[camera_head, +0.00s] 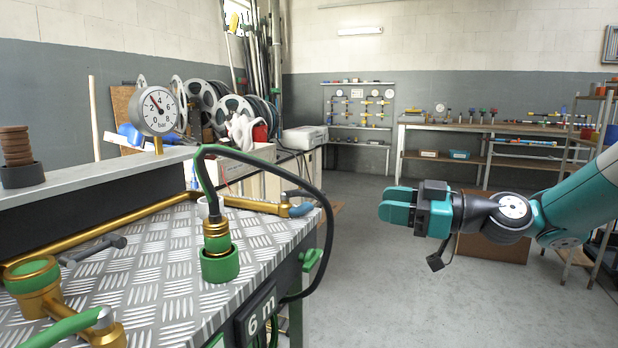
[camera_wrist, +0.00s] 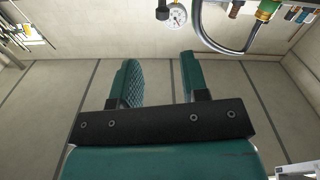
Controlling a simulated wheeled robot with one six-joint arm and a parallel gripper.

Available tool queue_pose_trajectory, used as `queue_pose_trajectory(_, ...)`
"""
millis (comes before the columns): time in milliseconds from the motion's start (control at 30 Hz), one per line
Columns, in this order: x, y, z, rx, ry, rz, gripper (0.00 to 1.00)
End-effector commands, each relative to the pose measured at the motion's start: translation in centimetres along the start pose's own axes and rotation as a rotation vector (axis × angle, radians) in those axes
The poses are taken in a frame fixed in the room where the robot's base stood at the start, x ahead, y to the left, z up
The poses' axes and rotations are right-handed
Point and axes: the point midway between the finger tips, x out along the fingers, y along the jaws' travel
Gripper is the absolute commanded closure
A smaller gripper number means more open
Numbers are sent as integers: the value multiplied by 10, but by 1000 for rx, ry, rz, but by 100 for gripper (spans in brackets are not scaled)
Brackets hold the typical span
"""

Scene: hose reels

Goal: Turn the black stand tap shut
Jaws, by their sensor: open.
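I cannot tell for sure which fitting is the black stand tap. In the head view a dark grey lever handle (camera_head: 95,250) lies across the bench at the left, beside a brass fitting with a green cap (camera_head: 33,278). A second dark lever (camera_head: 298,193) sits at the bench's far right corner, above a blue-grey handle (camera_head: 300,210) on the brass pipe. My gripper (camera_head: 386,204) is in the air to the right of the bench, apart from all fittings. In the wrist view its two teal fingers (camera_wrist: 158,62) stand apart with nothing between them.
The tread-plate bench (camera_head: 150,270) fills the lower left. A green-based hose connector (camera_head: 219,262) stands on it, its hose looping over the edge. A pressure gauge (camera_head: 158,110) reads between 2 and 4. A workbench (camera_head: 490,127) lines the back.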

Motion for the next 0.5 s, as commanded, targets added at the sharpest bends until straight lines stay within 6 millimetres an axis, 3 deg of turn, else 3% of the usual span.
queue_pose_trajectory(33,2,1,-8,6,-1,-1,59)
queue_pose_trajectory(333,14,-3,-7,6,-7,0,59)
queue_pose_trajectory(500,32,-2,-7,5,-5,-1,59)
